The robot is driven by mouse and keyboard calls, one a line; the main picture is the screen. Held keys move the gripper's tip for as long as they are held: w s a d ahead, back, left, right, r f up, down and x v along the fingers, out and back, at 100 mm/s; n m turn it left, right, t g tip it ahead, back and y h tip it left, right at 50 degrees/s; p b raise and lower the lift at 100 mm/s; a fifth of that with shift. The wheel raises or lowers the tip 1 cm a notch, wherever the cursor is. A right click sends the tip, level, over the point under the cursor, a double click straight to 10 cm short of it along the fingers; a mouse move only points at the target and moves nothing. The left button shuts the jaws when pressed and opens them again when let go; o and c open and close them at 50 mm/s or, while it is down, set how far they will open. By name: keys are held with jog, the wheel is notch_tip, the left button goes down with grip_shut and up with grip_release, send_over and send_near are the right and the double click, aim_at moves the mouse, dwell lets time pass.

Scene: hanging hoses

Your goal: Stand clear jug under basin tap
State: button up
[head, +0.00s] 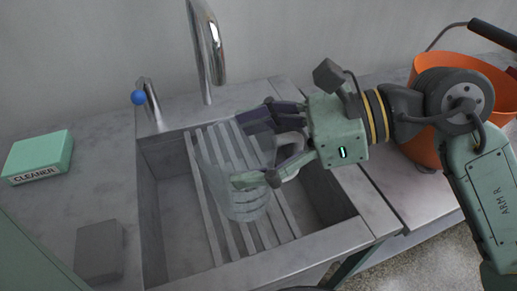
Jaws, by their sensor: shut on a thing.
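The clear jug (222,172) is see-through and tilted, over the slatted rack in the basin (155,232). Its handle (291,150) is on the right, between my gripper's fingers. My gripper (250,150) comes in from the right and is shut on the jug, with one finger behind it and one in front. The chrome tap (208,45) curves down above the back of the basin, behind the jug. I cannot tell whether the jug touches the slats.
A lever with a blue knob (138,97) stands at the basin's back left corner. A green cleaner box (38,157) and a grey block (100,248) are on the left counter. An orange bucket (420,148) stands at the right, behind my arm.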

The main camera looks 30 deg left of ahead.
jog(key=w+a+f+p, duration=0.1)
jog(key=w+a+p, duration=0.1)
jog(key=w+a, duration=0.4)
jog(key=shift+a+f, duration=0.25)
jog(key=shift+a, duration=0.15)
jog(key=shift+f+b, duration=0.5)
jog(key=shift+b, duration=0.2)
dwell(0.7)
jog(key=o, duration=1.6)
jog(key=shift+o, duration=0.2)
jog(key=v, duration=1.2)
